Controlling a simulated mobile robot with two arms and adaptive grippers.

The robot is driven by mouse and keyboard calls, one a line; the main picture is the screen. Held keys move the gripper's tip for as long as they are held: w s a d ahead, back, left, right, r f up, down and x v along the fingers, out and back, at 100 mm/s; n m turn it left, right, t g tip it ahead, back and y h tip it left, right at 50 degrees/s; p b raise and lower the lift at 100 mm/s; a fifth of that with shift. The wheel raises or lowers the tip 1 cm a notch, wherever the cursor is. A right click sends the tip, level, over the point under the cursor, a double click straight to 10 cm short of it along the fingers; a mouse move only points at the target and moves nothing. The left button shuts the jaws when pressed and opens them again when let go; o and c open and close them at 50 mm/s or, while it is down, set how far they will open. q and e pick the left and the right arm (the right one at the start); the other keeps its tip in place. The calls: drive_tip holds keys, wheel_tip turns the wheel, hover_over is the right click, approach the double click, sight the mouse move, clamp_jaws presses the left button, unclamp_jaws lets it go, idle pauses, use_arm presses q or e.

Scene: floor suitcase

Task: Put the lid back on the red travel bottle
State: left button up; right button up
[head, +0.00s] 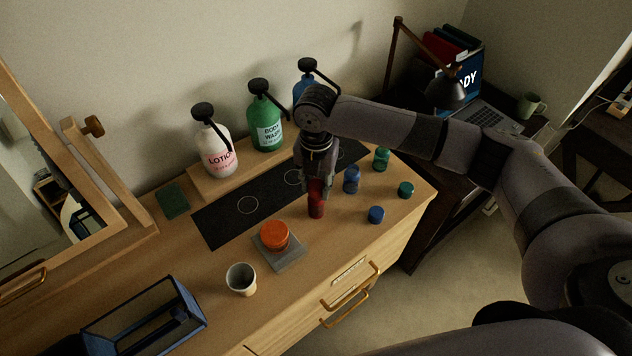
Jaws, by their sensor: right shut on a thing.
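The red travel bottle (316,209) stands upright on the wooden dresser top, at the front edge of the black mat. My right gripper (317,179) points down directly above it and is shut on the red lid (318,185). The lid is at the bottle's mouth and mostly covered by the fingers; I cannot tell whether it is seated. My left gripper is not in view.
A blue bottle (352,179), green bottle (382,158), blue lid (376,214) and green lid (406,190) stand close on the right. An orange round item (274,234) sits on a grey tray (289,258), with a cup (241,279) nearby. Pump bottles stand behind.

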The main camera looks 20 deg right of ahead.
drive_tip(key=shift+p, duration=0.4)
drive_tip(key=shift+f+p, duration=0.2)
drive_tip(key=shift+p, duration=0.5)
idle(1.3)
idle(0.3)
drive_tip(key=o, duration=0.8)
drive_tip(key=o, duration=0.5)
drive_tip(key=shift+r, duration=0.15)
